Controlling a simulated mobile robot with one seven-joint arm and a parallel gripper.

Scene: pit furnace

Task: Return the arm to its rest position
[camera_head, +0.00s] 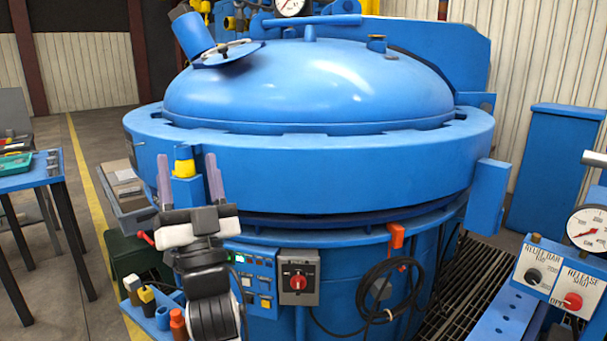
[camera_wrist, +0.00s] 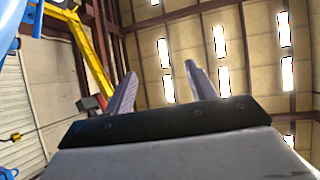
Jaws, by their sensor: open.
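My gripper (camera_head: 190,180) is in front of the left side of the blue pit furnace (camera_head: 310,180) in the head view. Its two purple-grey fingers point up and stand wide apart, with nothing held between them. A blue block with a yellow top (camera_head: 184,163) shows between the fingers, behind them. My wrist and forearm hide part of the furnace's front. In the wrist view the gripper (camera_wrist: 160,85) is open and empty, and its fingers point toward the ceiling.
A control panel with a red rotary switch (camera_head: 298,284) is right of my arm. A black coiled cable (camera_head: 385,290) hangs beside it. A blue table (camera_head: 30,174) stands at the left. A gauge panel (camera_head: 545,280) is at the lower right. Floor shows at the left.

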